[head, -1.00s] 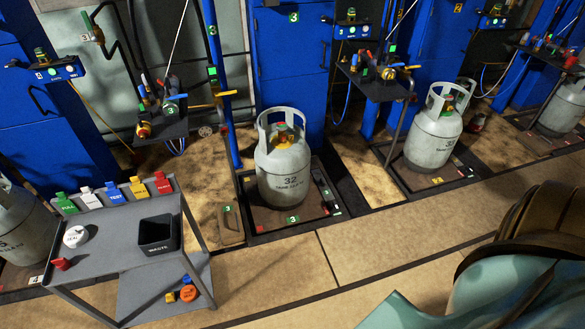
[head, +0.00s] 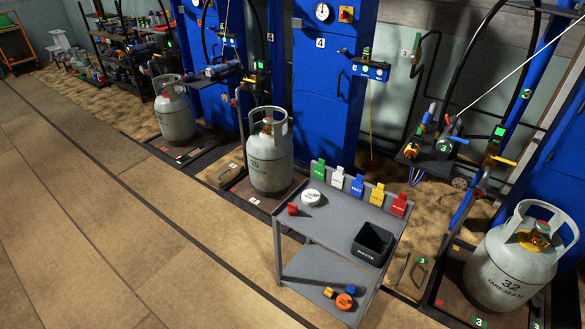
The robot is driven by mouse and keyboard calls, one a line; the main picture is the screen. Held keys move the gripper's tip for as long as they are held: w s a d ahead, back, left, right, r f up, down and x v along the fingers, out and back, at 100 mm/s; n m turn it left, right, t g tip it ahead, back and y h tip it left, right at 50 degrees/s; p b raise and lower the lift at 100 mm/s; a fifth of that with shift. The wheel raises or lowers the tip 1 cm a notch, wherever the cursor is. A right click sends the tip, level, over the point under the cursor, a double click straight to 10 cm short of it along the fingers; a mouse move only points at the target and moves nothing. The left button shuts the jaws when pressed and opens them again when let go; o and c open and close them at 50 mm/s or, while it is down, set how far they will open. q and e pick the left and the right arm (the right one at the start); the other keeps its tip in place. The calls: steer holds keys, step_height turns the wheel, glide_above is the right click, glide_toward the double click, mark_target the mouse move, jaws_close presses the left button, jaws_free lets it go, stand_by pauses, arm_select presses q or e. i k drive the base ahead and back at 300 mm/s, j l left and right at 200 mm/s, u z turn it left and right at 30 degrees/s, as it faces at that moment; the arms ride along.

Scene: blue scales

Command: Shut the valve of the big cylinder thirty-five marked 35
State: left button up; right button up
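A big grey cylinder (head: 270,165) stands upright in the middle on a scale plate. Its number seems to end in 5, but I cannot read the first digit surely. Its valve (head: 267,127) is small inside the collar, and I cannot tell whether it is open or shut. Another grey cylinder (head: 510,270) at the lower right is marked 32. A third grey cylinder (head: 175,115) stands further left; its number is too small to read. Neither of my grippers is in view.
A grey cart (head: 325,232) with colored tags, a white roll and a black waste bin (head: 372,243) stands in front, right of the middle cylinder. Blue cabinets (head: 322,90) line the back. The tiled floor (head: 80,220) at left is clear.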

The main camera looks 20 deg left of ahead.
mark_target(268, 119)
steer(key=i+j, duration=0.1)
steer(key=j, duration=0.5)
steer(key=i+j, duration=0.1)
steer(key=j, duration=0.45)
steer(key=i+j, duration=0.1)
steer(key=j, duration=0.5)
steer(key=i+j, duration=0.1)
steer(key=j, duration=0.45)
steer(key=i+j, duration=0.1)
steer(key=j, duration=0.5)
steer(key=i+j, duration=0.1)
steer(key=j, duration=0.5)
steer(key=i+z, duration=0.1)
steer(key=i, duration=0.4)
steer(key=i+j+z, duration=0.1)
steer(key=i, duration=0.45)
